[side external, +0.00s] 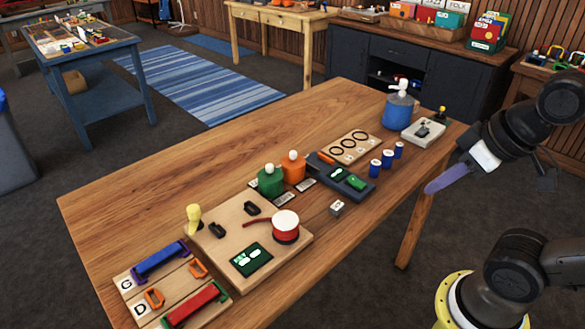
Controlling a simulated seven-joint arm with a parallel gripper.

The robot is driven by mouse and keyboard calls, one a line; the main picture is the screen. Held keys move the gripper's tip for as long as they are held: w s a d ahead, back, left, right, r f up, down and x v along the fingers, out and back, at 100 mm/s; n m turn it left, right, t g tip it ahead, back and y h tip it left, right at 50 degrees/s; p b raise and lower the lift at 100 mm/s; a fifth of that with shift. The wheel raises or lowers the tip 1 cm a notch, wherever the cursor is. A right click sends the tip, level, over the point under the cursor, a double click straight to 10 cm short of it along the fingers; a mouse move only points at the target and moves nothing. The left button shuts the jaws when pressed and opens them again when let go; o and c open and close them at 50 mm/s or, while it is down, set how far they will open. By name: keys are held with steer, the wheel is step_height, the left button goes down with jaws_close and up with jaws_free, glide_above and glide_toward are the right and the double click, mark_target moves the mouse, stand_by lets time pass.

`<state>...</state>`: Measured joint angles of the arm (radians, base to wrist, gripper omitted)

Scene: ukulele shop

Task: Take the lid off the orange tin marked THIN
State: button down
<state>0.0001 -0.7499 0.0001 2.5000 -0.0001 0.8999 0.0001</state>
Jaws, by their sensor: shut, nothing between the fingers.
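The orange tin (293,172) stands upright near the middle of the wooden table, with an orange lid topped by a white round knob (292,154). The lid is on the tin. Its marking is too small to read. A green tin (270,183) with a similar knob stands close at its left and front. My gripper (430,190), with purple fingers, is shut and empty beyond the table's right edge, well apart from the orange tin.
A dark tray (350,190) with green pieces lies just right of the orange tin. Several small blue cylinders (376,168) and a larger blue canister (397,112) stand farther right. A board (215,250) with a red-and-white drum lies front left. The table's back left is clear.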

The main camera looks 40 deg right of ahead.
steer(key=c, duration=1.5)
jaws_free()
steer(key=shift+c, duration=0.2)
steer(key=o, duration=0.9)
steer(key=shift+o, duration=0.2)
